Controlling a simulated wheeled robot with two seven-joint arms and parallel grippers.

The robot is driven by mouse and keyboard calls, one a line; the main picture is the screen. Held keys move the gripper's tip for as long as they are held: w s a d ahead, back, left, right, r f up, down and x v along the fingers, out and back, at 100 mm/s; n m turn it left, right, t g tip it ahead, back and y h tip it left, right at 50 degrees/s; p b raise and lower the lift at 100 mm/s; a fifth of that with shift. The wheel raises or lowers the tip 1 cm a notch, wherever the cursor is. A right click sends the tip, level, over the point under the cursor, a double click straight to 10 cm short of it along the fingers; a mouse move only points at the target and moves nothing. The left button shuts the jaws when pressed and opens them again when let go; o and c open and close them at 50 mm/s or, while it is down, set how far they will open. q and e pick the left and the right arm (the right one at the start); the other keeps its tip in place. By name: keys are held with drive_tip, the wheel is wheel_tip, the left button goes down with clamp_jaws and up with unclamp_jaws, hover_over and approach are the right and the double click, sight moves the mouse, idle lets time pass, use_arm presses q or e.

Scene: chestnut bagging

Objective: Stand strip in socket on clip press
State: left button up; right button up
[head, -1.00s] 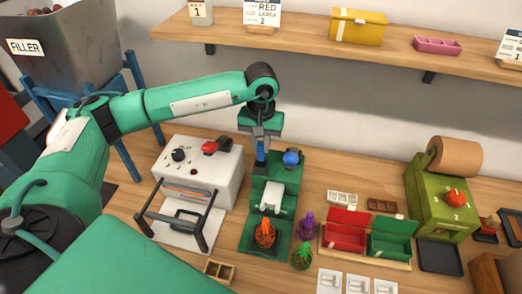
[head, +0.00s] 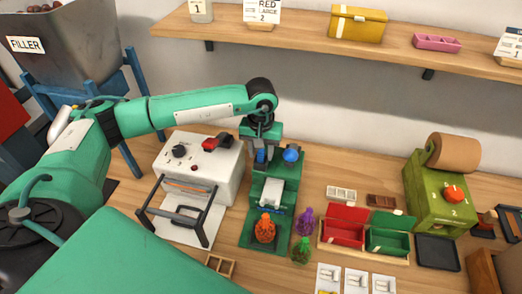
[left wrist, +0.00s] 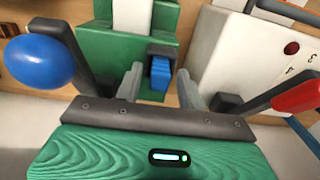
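The green clip press (head: 257,216) stands mid-table, with a blue knob (head: 291,154) on a dark lever and a pale block on its front. The knob also shows in the left wrist view (left wrist: 38,61). A blue strip (left wrist: 160,73) stands upright in the dark socket at the back of the press; its lower part is hidden. My left gripper (head: 262,160) is low over the back of the press. In the left wrist view its grey fingers (left wrist: 160,88) are spread on either side of the strip, with gaps. My right gripper is out of view.
A white sealing machine (head: 205,168) stands close left of the press. An orange bag (head: 265,228) sits on the press front, with purple (head: 305,221) and green (head: 301,250) bags to the right. Red and green bins (head: 366,236) lie further right. A shelf (head: 330,42) runs along the wall above.

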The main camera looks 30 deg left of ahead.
sight(261, 150)
use_arm(q)
drive_tip(key=shift+r+p, duration=0.25)
drive_tip(key=shift+p, duration=0.1)
wheel_tip(261, 150, up, 12)
drive_tip(key=b, duration=0.4)
drive_tip(key=shift+b, duration=0.35)
drive_tip(key=shift+f, duration=0.15)
